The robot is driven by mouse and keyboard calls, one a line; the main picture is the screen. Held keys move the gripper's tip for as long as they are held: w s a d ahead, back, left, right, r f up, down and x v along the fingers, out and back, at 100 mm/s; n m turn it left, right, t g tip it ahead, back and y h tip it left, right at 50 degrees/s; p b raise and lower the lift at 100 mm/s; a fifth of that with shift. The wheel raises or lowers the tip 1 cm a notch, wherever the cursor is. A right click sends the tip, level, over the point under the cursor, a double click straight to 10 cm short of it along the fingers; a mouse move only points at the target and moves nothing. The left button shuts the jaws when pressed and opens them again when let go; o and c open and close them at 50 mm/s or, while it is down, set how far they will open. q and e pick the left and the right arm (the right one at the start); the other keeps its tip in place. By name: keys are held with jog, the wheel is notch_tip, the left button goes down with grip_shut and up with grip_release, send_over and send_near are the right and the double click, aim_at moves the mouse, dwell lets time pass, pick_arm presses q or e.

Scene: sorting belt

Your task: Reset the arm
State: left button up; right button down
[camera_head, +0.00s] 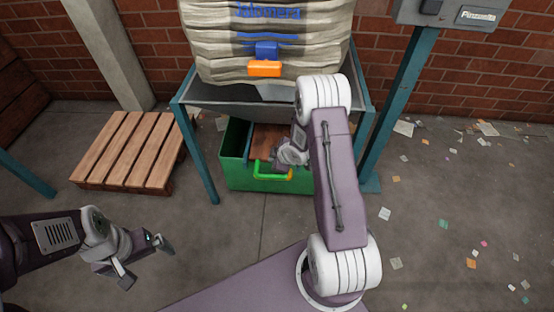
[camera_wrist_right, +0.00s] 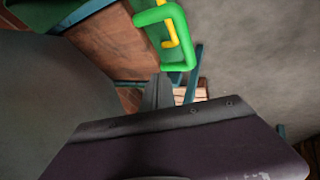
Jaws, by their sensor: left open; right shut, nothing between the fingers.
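My left gripper (camera_head: 146,264) is at the lower left of the head view. Its fingers are spread and empty, over bare floor. My right arm reaches forward across the middle of the head view. Its gripper (camera_head: 279,158) is over the green bin (camera_head: 237,180), close to the bin's bright green handle (camera_head: 272,176). In the right wrist view the gripper's fingers (camera_wrist_right: 158,93) are together with nothing between them, and the green handle (camera_wrist_right: 180,66) shows just beyond them. I cannot tell whether they touch. Part of the bin is hidden behind my arm.
A wooden pallet (camera_head: 127,150) lies left. Paper scraps litter the floor (camera_head: 430,230) at right.

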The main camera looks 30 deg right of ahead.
jog(key=shift+a, duration=0.1)
jog(key=a+r+t, duration=0.1)
jog(key=a+r, duration=0.3)
jog(key=r, duration=0.4)
jog(key=a+r+t, duration=0.1)
jog(key=a+r, duration=0.3)
jog(key=r, duration=0.5)
jog(key=s+a+f+m+g+p, duration=0.2)
jog(key=s+m+g, duration=0.75)
jog(key=s, duration=1.35)
pick_arm(q)
notch_tip(320, 180, up, 28)
jog(key=p, duration=2.6)
jog(key=shift+r, duration=0.2)
pick_arm(e)
notch_tip(320, 180, up, 26)
jog(key=m+t, duration=0.1)
jog(key=shift+w+d+h, duration=0.15)
jog(key=shift+d+h, duration=0.1)
jog(key=shift+h, duration=0.15)
pick_arm(q)
jog(key=shift+s, duration=0.1)
pick_arm(e)
jog(key=c, duration=2.1)
grip_release()
jog(key=shift+c, duration=0.2)
